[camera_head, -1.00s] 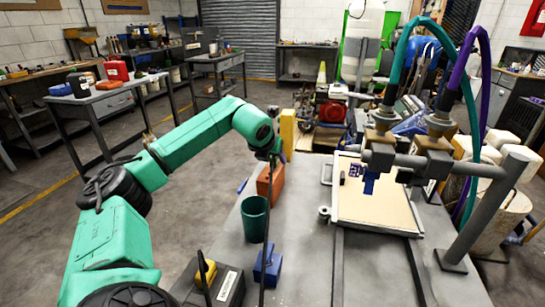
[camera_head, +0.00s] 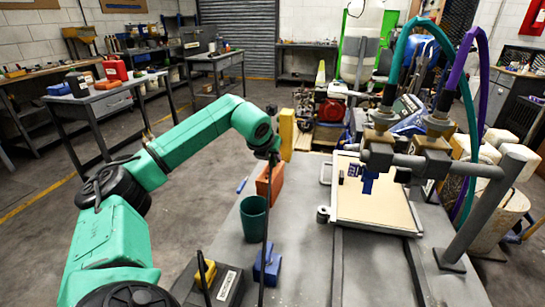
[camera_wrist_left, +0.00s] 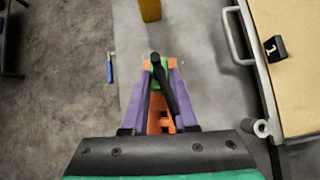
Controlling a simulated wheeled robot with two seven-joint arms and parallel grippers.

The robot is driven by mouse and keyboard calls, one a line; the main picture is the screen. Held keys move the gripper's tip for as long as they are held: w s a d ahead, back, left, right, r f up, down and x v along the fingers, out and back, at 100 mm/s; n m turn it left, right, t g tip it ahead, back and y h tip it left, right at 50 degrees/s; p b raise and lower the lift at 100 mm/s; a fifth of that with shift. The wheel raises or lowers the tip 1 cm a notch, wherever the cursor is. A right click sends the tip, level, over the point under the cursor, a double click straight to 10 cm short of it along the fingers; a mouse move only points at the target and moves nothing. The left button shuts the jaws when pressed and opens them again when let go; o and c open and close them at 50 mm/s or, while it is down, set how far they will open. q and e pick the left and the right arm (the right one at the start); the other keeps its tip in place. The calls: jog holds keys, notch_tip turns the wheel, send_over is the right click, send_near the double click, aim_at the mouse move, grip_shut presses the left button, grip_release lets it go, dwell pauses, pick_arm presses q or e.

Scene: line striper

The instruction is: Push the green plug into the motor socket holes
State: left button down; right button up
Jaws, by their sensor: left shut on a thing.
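My left gripper (camera_head: 272,157) is above the grey table, just over the orange block (camera_head: 268,184). In the left wrist view its purple fingers (camera_wrist_left: 159,75) are shut on a small green plug (camera_wrist_left: 158,68). A black cable (camera_wrist_left: 165,85) runs from the plug between the fingers, and in the head view the cable (camera_head: 265,235) hangs down past the table's near side. The orange block also shows beneath the fingers in the wrist view (camera_wrist_left: 157,116). I cannot make out the motor socket holes or whether the plug touches anything. My right gripper is not in view.
A yellow post (camera_head: 287,134) stands just behind the gripper. A green cup (camera_head: 254,218) and blue block (camera_head: 268,265) are nearer. A framed tan board (camera_head: 375,208) lies to the right, under a grey pipe with hosed nozzles (camera_head: 382,140). Bare table lies between.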

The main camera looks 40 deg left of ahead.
pick_arm(q)
jog(key=shift+r+p, duration=0.35)
jog(key=shift+r, duration=0.1)
jog(key=shift+r+p, duration=1.55)
jog(key=shift+r, duration=0.25)
jog(key=shift+d, duration=0.1)
